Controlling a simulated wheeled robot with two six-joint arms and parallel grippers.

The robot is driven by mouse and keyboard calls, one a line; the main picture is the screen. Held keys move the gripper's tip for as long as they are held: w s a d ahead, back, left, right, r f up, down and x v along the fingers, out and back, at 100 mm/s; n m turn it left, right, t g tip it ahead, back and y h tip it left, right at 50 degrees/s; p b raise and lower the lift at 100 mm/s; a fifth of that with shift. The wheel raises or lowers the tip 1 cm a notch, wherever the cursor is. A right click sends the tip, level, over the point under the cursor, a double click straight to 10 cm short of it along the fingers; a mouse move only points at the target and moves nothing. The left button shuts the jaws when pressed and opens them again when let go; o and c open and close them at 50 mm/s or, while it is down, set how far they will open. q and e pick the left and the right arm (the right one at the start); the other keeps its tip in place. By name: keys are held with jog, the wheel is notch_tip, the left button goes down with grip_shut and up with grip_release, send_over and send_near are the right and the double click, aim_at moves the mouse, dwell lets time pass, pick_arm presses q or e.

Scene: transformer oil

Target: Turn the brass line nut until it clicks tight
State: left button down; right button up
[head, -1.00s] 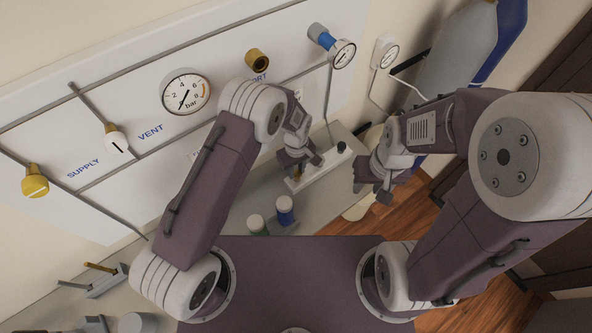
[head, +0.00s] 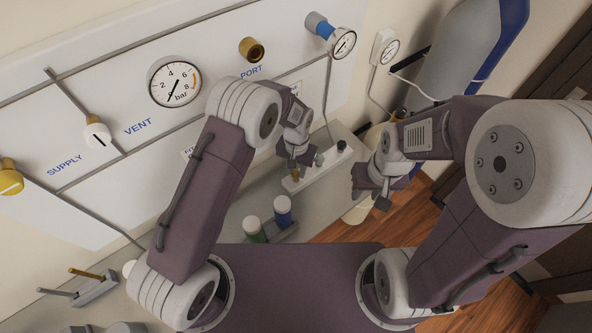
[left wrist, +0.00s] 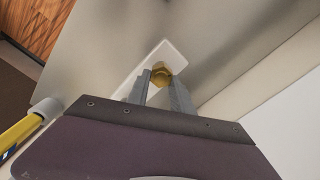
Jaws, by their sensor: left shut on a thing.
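The brass line nut (left wrist: 161,76) is a hexagonal brass piece between the fingertips of my left gripper in the left wrist view. My left gripper (left wrist: 160,88) is shut on it, with one finger on each side. In the head view the left gripper (head: 299,160) is over the left end of a white block (head: 318,174), with the brass piece (head: 295,174) just below its fingers. Whether the nut is seated on the block cannot be told. My right gripper (head: 370,194) hangs to the right of the block, open and empty.
The wall panel carries a bar gauge (head: 175,82), a brass port (head: 252,49), yellow-and-white valves and pipes. Two capped bottles, green (head: 253,230) and blue (head: 283,211), stand on the bench near the block. A grey-blue cylinder (head: 465,50) is at the back right.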

aim_at(298, 173)
pick_arm(q)
jog(key=m+b, duration=0.1)
jog(key=m, duration=0.5)
jog(key=shift+d, duration=0.2)
jog(key=m+b, duration=0.1)
jog(key=m, duration=0.5)
jog(key=shift+s+r, duration=0.1)
jog(key=shift+s, duration=0.05)
dwell(0.4)
jog(key=c, duration=1.1)
grip_release()
jog(key=shift+s, duration=0.1)
jog(key=shift+r, duration=0.3)
notch_tip(298, 173, up, 8)
jog(key=shift+r+b, duration=0.25)
jog(key=shift+b, duration=0.9)
